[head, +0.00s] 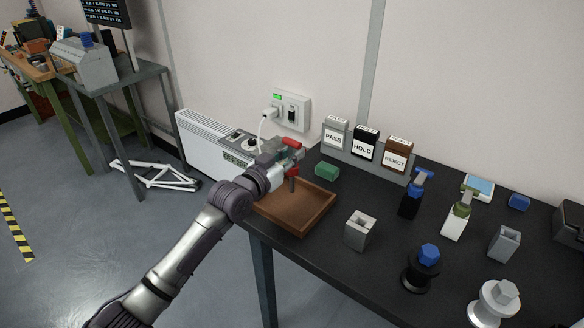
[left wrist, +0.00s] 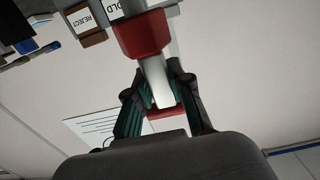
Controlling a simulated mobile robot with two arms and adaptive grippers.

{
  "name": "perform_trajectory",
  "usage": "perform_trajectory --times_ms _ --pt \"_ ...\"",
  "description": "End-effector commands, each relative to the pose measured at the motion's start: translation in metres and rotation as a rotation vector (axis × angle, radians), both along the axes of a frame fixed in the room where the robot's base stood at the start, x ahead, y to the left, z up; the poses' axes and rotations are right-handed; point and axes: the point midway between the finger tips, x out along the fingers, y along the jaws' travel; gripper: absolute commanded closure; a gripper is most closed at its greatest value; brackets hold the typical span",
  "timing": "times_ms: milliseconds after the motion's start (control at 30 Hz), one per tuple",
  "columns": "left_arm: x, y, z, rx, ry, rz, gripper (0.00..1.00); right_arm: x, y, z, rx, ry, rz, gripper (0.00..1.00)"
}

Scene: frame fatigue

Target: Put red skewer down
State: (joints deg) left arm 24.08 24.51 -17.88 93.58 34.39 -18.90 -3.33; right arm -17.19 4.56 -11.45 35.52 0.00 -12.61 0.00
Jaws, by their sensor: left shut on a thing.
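My left gripper (head: 287,158) reaches in from the left, above the back part of a brown wooden tray (head: 312,222). It is shut on the red skewer (head: 291,143), whose red parts show around the fingers. In the left wrist view, the fingers (left wrist: 160,92) close around the pale metal part of the red skewer (left wrist: 145,35), with a wide red end beyond them. The skewer appears held above the tray; the exact gap is unclear. The gripper hides part of the skewer. My right gripper is not in view.
A green cylinder (head: 327,172) lies behind the tray. PASS, HOLD and REJECT boxes (head: 366,143) stand along the wall. A grey square holder (head: 359,230) and several blue-topped and grey fixtures occupy the right. A white heater (head: 205,140) and wall socket (head: 292,108) are behind the arm.

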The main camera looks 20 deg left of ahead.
Motion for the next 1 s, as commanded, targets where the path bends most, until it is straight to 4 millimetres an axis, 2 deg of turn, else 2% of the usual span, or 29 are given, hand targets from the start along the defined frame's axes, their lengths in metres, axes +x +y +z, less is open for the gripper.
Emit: perform_trajectory --times_ms 233,667,700,833,1000 --pt "0.000 0.001 -0.034 0.001 0.003 0.000 1.00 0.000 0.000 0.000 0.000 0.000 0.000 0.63" --pt "0.000 0.000 -0.043 0.000 0.001 -0.001 1.00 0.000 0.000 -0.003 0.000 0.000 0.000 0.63" --pt "0.000 0.000 -0.043 0.001 0.002 -0.001 0.78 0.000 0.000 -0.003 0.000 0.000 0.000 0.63" --pt "0.000 0.000 -0.043 0.001 0.002 -0.001 0.56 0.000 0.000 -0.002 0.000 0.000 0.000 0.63" --pt "0.000 0.000 -0.042 0.001 0.002 -0.001 0.54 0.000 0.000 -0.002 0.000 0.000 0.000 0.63"
